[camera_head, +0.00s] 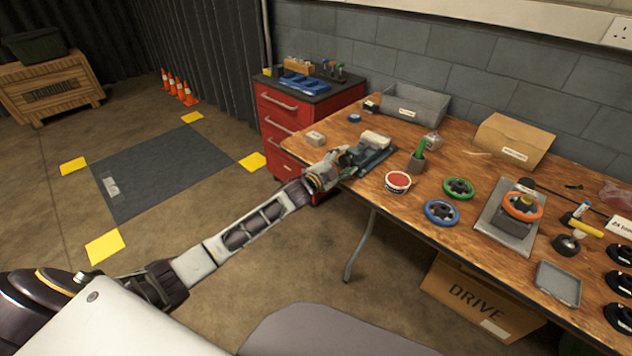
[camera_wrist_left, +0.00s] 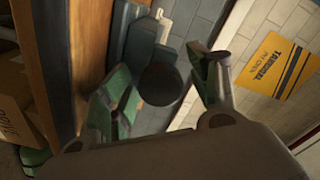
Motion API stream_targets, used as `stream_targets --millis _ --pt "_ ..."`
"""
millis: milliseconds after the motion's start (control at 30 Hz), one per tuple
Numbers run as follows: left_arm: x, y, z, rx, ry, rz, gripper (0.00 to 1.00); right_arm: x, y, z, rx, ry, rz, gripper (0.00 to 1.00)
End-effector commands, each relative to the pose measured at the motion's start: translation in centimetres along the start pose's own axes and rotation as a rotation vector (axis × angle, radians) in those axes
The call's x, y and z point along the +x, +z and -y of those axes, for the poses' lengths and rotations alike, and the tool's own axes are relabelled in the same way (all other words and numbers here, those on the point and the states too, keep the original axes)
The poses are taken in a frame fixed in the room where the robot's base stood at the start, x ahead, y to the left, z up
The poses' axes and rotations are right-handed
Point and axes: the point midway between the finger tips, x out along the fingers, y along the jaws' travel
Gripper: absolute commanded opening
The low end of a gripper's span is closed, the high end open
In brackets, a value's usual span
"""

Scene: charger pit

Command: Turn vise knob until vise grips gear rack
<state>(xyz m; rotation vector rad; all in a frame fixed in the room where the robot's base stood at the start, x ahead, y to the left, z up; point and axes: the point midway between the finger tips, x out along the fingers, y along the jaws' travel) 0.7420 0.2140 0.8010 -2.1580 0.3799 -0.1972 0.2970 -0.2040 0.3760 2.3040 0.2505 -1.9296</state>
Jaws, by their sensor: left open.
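The blue-grey vise (camera_head: 376,158) sits at the table's left end; its body also shows in the left wrist view (camera_wrist_left: 142,38). The dark round vise knob (camera_wrist_left: 160,84) faces the left wrist camera. My left gripper (camera_head: 340,163) is at the vise's near left side. Its green-padded fingers are open, one on each side of the knob, with visible gaps; it also shows in the left wrist view (camera_wrist_left: 164,78). My right gripper is out of view.
A small red-and-white tin (camera_head: 398,182) and a green-handled tool in a holder (camera_head: 416,161) stand right of the vise. Blue (camera_head: 441,212) and green (camera_head: 458,188) handwheels lie farther right. A red drawer cabinet (camera_head: 283,125) stands behind the arm.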

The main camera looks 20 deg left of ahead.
Motion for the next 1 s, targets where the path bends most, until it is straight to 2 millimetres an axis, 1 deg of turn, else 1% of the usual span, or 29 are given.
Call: stream_targets --millis 500,1000 --pt "0.0 0.1 -0.2 -0.351 0.000 -0.001 0.60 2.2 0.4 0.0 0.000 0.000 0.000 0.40" --pt "0.0 0.0 -0.3 -0.633 0.000 -0.001 0.60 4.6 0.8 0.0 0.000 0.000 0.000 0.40"
